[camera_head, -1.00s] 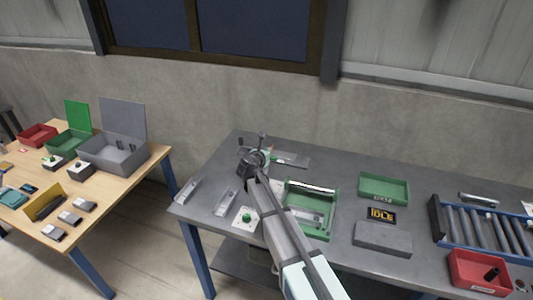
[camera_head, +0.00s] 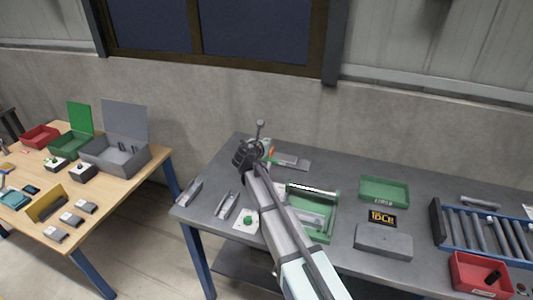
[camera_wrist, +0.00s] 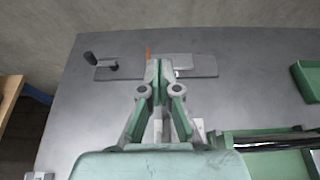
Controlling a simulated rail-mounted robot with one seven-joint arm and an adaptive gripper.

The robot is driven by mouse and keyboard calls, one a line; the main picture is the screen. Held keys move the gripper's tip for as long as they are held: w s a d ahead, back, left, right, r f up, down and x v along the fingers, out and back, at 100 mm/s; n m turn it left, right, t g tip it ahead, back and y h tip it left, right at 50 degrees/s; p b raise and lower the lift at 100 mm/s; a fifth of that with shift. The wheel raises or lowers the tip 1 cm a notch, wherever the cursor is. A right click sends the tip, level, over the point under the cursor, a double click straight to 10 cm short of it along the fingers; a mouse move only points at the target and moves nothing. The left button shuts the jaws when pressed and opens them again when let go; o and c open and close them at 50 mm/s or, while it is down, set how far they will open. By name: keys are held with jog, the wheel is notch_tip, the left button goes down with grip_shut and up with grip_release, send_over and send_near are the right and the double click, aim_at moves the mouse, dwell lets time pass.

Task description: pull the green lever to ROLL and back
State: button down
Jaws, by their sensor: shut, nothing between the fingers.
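My gripper (camera_head: 247,153) is over the rear left of the grey table, with its fingertips together and empty in the wrist view (camera_wrist: 158,68). It is close to a flat grey plate (camera_head: 293,162), which also shows in the wrist view (camera_wrist: 205,66). A dark upright stick with a ball end (camera_head: 260,125) rises just behind my gripper; a dark knobbed handle (camera_wrist: 89,58) shows at the plate's left end. A small orange piece (camera_wrist: 148,53) stands beside the fingertips. A small green bit shows beside the gripper, but no green lever is clearly seen. The display (camera_head: 382,218) has blurred yellow letters.
A green frame with a roller (camera_head: 328,230) stands to the right of my forearm. Green tray (camera_head: 385,189), grey block (camera_head: 384,241), red bin (camera_head: 478,272) and roller conveyor (camera_head: 487,230) are further right. Small metal brackets (camera_head: 227,205) lie at the left edge.

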notch_tip(320, 180, up, 5)
jog(key=shift+r+b, duration=0.15)
jog(key=shift+b, duration=0.4)
